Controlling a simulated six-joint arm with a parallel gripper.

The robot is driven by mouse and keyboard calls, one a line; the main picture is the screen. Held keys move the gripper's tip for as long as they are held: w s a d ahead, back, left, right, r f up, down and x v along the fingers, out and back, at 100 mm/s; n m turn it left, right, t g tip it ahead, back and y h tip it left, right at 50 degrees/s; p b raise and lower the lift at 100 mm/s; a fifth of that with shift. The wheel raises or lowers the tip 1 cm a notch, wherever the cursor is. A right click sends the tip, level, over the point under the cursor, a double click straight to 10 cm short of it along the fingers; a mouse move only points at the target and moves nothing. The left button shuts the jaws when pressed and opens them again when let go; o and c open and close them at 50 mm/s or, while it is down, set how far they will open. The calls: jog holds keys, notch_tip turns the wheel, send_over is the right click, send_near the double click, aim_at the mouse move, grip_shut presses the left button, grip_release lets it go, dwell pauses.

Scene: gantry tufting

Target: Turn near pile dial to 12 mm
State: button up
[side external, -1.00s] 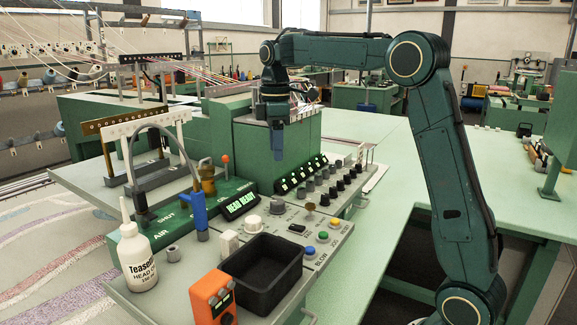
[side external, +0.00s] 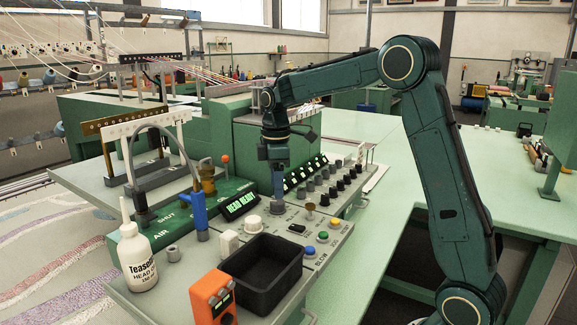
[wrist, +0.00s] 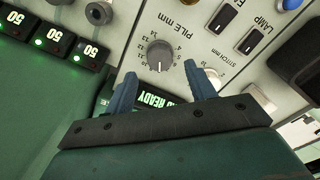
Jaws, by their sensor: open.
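The near pile dial is a round grey knob (wrist: 160,55) on the pale panel. It shows in the wrist view below the "PILE mm" label, with a ring of small numbers around it. I cannot tell clearly which number it points to. My gripper (side external: 278,205) hangs fingers down over the panel in the side view, where its fingers largely hide the dial. In the wrist view its two blue fingers (wrist: 160,76) are spread apart, one toward each side of the dial, with nothing between them. Contact with the dial does not show.
A lit "HEAD READY" display (side external: 240,206) is just left of my gripper. A white knob (side external: 252,223) and a black bin (side external: 262,272) are nearer the camera. An orange box (side external: 213,297) and a white bottle (side external: 136,250) stand in front. Several black knobs (side external: 342,183) line the panel behind.

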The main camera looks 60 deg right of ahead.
aim_at(277, 201)
jog(key=shift+f, duration=2.2)
jog(key=shift+c, duration=0.2)
jog(key=c, duration=0.9)
